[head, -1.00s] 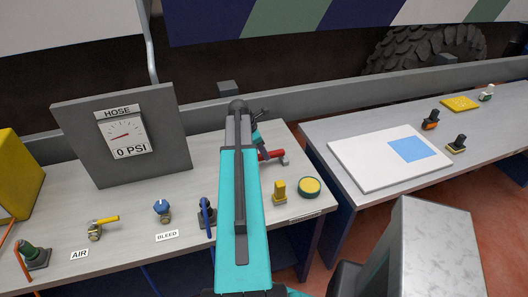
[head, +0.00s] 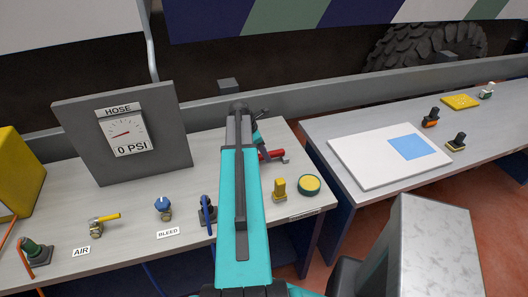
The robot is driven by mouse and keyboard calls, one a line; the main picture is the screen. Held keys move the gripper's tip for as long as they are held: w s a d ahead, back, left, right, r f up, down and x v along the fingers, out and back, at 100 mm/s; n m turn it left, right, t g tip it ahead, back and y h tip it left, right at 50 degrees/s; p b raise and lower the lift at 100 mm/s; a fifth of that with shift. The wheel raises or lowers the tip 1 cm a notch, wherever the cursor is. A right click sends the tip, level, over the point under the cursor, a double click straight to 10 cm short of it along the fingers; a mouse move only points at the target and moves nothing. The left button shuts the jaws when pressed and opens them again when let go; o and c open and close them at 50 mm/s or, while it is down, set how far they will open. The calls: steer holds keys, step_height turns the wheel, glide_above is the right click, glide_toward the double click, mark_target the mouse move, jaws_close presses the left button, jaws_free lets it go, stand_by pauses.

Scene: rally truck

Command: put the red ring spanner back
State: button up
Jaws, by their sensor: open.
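A red bar-like piece with a grey end (head: 272,155) lies on the left bench, just right of my arm. Its left part is hidden behind the arm, so I cannot tell whether it is the red ring spanner. No other red spanner shows. My teal arm reaches up the middle of the head view over the bench. My gripper (head: 262,114) shows only as small dark parts past the arm's far end, just above the red piece. It is open, with no object seen between its jaws. Most of it is hidden by the arm.
A white board (head: 360,165) lies on the right bench. A gap separates the benches.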

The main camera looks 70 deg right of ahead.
mark_target(260, 155)
steer(key=shift+f+b, duration=0.2)
steer(key=shift+b, duration=0.1)
steer(key=shift+b+v, duration=1.55)
steer(key=shift+v, duration=1.1)
steer(key=b+v, duration=0.2)
steer(key=v, duration=0.6)
steer(key=shift+r, duration=0.4)
